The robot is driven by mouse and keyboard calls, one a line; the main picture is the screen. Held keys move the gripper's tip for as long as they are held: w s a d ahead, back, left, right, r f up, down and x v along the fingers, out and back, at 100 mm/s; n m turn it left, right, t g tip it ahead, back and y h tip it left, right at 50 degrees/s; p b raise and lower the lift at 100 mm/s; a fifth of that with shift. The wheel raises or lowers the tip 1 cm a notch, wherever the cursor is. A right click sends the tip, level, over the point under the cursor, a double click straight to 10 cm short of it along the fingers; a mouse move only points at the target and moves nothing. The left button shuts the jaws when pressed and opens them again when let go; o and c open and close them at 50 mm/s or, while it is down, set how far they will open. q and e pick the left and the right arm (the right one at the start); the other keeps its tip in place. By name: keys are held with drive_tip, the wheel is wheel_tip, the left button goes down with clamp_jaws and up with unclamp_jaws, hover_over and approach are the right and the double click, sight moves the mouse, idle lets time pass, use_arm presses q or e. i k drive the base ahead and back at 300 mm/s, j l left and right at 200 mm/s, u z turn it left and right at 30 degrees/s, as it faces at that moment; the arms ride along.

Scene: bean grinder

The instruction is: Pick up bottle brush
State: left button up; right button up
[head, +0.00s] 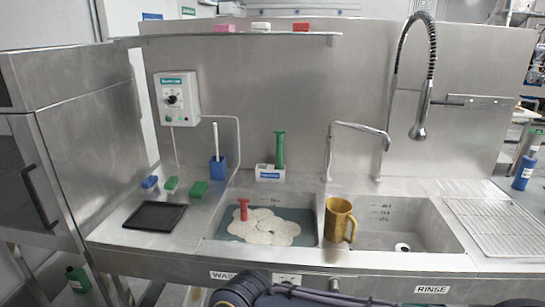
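Several handled tools that may be brushes stand at the sink, and I cannot tell for sure which is the bottle brush. A white handle (215,138) stands upright in a blue holder (218,168) left of the wash basin. A green-handled tool (280,150) stands upright in a white holder (270,173) on the ledge behind the basin. A red-handled tool (243,209) sticks up out of the foamy water. Its lower end is hidden. Dark parts of my own arms show at the bottom edge. Neither gripper is in view.
The wash basin (212,229) holds water and foam. A yellow-brown jug (339,221) stands between it and the rinse basin (435,232). A black tray (154,216) and small blue and green blocks lie left. A tap (360,128) and hanging sprayer (418,130) rise behind.

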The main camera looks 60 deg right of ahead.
sight(215, 129)
drive_tip(key=z, duration=1.8)
